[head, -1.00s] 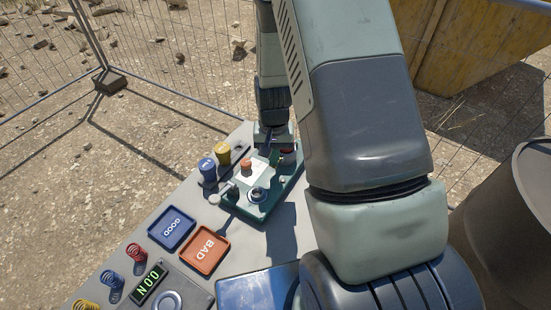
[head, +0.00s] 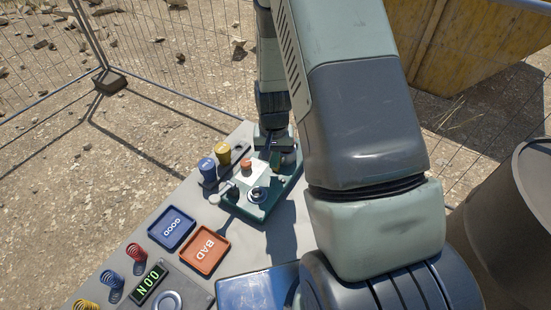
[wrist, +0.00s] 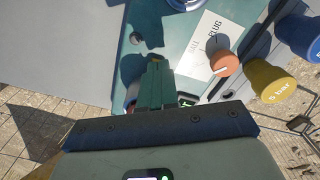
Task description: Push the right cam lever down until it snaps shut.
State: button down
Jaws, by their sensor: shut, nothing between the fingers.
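The green fixture (head: 262,210) sits on the grey bench, with a round metal ring (head: 257,194), an orange knob (head: 246,164) and a white label on top. The fixture also shows in the wrist view (wrist: 190,30), with its white label (wrist: 203,45) and orange knob (wrist: 225,63). My gripper (wrist: 155,72) is shut and empty, its green fingers over the fixture's edge beside the label. It is low at the fixture's far end in the head view (head: 271,154). The right cam lever cannot be made out clearly; the fingers hide that spot, and contact cannot be told.
A mesh fence and a barrel stand around.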

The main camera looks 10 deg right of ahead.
notch_tip(320, 180, up, 8)
jog(key=shift+f, duration=0.25)
dwell(0.8)
dwell(0.3)
jog(key=s+a+r+n+t, duration=0.1)
jog(key=s+r, duration=0.2)
jog(key=r, duration=0.7)
jog(key=s+r+n+t, duration=0.1)
jog(key=s+r+t, duration=0.15)
jog(key=r, duration=0.75)
jog(key=s+r+t, duration=0.1)
jog(key=s+r, duration=0.4)
jog(key=s, duration=0.2)
jog(key=s+r+n+t, duration=0.1)
jog(key=s+r, duration=0.4)
jog(key=s, duration=0.3)
jog(key=shift+s, duration=0.3)
